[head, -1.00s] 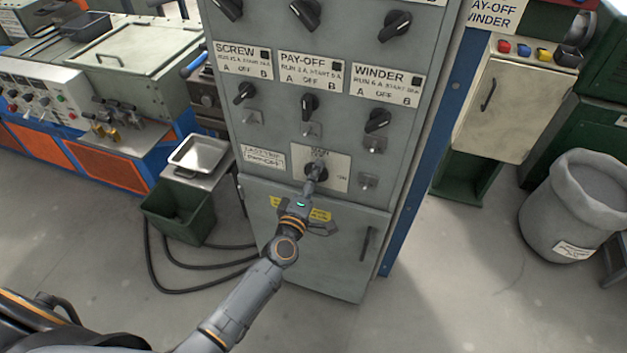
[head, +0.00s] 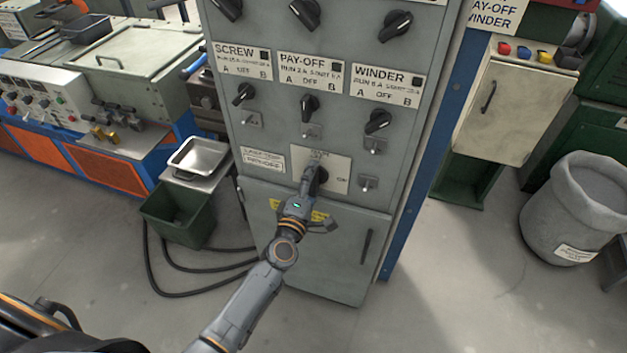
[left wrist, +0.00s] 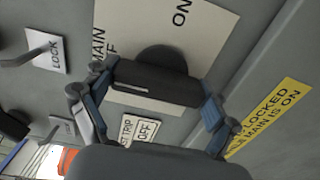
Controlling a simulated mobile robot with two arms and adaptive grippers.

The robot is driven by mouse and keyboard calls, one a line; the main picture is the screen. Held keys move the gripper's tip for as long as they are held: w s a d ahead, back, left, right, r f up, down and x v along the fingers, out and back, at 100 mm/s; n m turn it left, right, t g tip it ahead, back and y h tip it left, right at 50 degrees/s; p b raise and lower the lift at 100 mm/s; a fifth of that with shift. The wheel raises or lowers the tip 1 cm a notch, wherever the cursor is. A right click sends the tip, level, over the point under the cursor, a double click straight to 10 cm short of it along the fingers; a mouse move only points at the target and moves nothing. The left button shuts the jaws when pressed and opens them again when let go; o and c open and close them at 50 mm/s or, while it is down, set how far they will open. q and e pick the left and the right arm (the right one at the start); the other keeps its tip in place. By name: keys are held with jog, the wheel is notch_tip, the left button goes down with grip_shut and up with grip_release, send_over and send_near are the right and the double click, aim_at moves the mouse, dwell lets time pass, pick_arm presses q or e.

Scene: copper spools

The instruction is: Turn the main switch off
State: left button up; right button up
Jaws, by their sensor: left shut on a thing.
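The main switch has a white plate (head: 337,163) low on the grey cabinet and a black knob (head: 322,175). My left gripper (head: 309,180) reaches up to it and covers part of the plate. In the left wrist view the gripper (left wrist: 158,94) has one finger on each side of the black knob handle (left wrist: 150,84), shut on it. The white plate (left wrist: 203,32) shows there with "MAIN", part of "OFF", and "ON". The knob's exact angle is hard to tell in the head view. My right gripper is not in view.
Black selector knobs and small lock tabs sit above and beside the switch on the cabinet (head: 262,130). A yellow warning label (left wrist: 270,118) lies below it. A green bin (head: 180,213) and cables stand left, a grey sack bin (head: 575,215) right.

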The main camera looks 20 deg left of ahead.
pick_arm(q)
jog(key=o, duration=1)
jog(key=shift+c, duration=0.2)
jog(key=shift+s, duration=0.1)
jog(key=s, duration=1.1)
jog(key=shift+s+a, duration=0.25)
jog(key=shift+s, duration=0.15)
jog(key=s+f+m+g, duration=0.3)
jog(key=s+f+m, duration=0.1)
jog(key=f, duration=0.7)
jog(key=s+f+m+g+h, duration=0.1)
jog(key=s+f+m+g, duration=0.3)
jog(key=f, duration=0.6)
jog(key=s+f+m+g, duration=0.2)
jog(key=s+f+m, duration=0.25)
jog(key=f, duration=0.65)
jog(key=s+a+f+m+g, duration=0.2)
jog(key=s+f, duration=0.3)
jog(key=s, duration=0.4)
jog(key=s+a+f+m+g+y, duration=0.1)
jog(key=s+a+f+m+g, duration=0.1)
jog(key=s, duration=0.7)
jog(key=s+a+f+m+g, duration=0.2)
jog(key=s+f+m+g, duration=0.1)
jog(key=s+f, duration=0.4)
jog(key=shift+s+f+m+g+y, duration=0.35)
jog(key=shift+s+g, duration=0.15)
jog(key=shift+s, duration=0.75)
